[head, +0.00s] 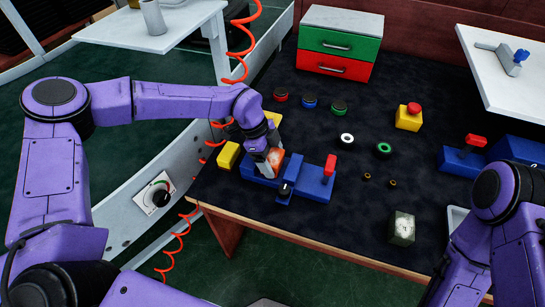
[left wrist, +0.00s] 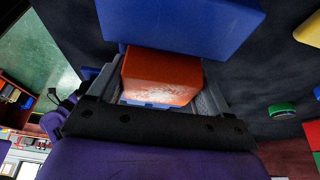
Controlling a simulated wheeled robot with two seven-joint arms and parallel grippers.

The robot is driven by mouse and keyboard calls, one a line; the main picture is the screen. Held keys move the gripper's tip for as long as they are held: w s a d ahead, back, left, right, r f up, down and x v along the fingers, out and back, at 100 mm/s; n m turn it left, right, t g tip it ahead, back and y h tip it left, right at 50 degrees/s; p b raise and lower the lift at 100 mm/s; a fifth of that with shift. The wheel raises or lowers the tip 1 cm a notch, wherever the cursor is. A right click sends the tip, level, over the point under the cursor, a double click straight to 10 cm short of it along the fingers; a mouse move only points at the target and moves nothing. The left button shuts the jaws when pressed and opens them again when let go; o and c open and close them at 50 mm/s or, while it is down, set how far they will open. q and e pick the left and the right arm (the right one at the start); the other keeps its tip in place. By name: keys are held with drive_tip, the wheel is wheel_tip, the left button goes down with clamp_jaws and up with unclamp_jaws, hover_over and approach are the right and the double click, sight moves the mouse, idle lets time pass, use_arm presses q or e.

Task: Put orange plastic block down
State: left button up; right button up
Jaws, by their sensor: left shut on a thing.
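The orange plastic block (head: 276,157) is between the fingers of my left gripper (head: 267,155), which is shut on it. In the left wrist view the worn-faced orange block (left wrist: 162,78) fills the space between the grey fingers (left wrist: 165,85). A blue body (left wrist: 185,22) lies right at its far end; I cannot tell whether they touch. In the head view the gripper points down at the blue fixture (head: 305,188), which has a red lever (head: 330,166) and a black knob (head: 285,190). The block's lower end is partly hidden. My right gripper is out of view.
Yellow blocks (head: 228,155) stand left of the blue fixture. Several coloured buttons, a yellow box with a red button (head: 409,117) and a grey-green cube (head: 401,229) stand on the dark table (head: 265,217). A green-and-red drawer unit (head: 339,43) is at the back.

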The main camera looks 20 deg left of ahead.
use_arm(q)
drive_tip(key=o, duration=1.1)
drive_tip(key=shift+b+v, duration=0.45)
drive_tip(key=shift+v, duration=3.35)
